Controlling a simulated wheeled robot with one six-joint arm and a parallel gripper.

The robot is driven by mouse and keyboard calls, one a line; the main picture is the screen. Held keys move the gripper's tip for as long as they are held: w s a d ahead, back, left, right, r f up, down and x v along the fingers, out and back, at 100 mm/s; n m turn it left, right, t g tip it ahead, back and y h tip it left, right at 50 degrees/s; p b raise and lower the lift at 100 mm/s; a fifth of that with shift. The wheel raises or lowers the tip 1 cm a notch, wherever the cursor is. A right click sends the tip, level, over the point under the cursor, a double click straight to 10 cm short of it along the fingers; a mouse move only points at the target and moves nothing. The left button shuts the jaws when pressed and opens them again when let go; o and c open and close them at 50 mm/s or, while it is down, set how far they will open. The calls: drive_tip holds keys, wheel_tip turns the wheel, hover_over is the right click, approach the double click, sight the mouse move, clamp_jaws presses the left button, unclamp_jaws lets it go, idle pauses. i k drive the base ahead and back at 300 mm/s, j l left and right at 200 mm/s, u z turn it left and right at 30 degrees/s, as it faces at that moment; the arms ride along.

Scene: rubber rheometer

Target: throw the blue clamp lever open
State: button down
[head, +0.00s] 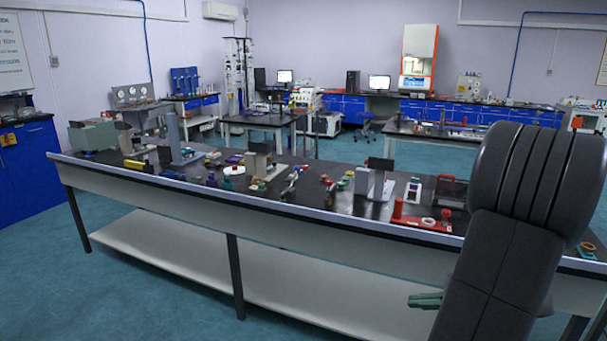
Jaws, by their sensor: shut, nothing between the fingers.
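My gripper (411,301) shows at the lower right as greenish-grey fingers sticking out from behind my dark arm. The fingers are together and empty, in front of the long bench and below the level of its top. I cannot make out a blue clamp lever for certain. Small instruments stand on the bench, among them a grey upright device (380,182) with a dark head and a beige one (259,164) farther left. Any lever on them is too small to tell. My arm hides the right part of the bench.
The long bench (180,185) has a dark top, a pale front edge and a lower shelf (190,245). Several small parts are scattered along the top. The floor before the bench is clear.

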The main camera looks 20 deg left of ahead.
sight(297, 168)
drive_tip(key=i+j, duration=0.25)
drive_tip(key=j, duration=0.15)
drive_tip(key=i+j, duration=0.25)
drive_tip(key=j, duration=0.2)
drive_tip(key=i+j, duration=0.25)
drive_tip(key=j, duration=0.15)
drive_tip(key=i+j, duration=0.25)
drive_tip(key=j, duration=0.15)
drive_tip(key=i+j, duration=0.3)
drive_tip(key=i, duration=0.15)
drive_tip(key=i+j, duration=0.3)
drive_tip(key=i, duration=0.15)
drive_tip(key=i+j, duration=0.25)
drive_tip(key=i, duration=0.2)
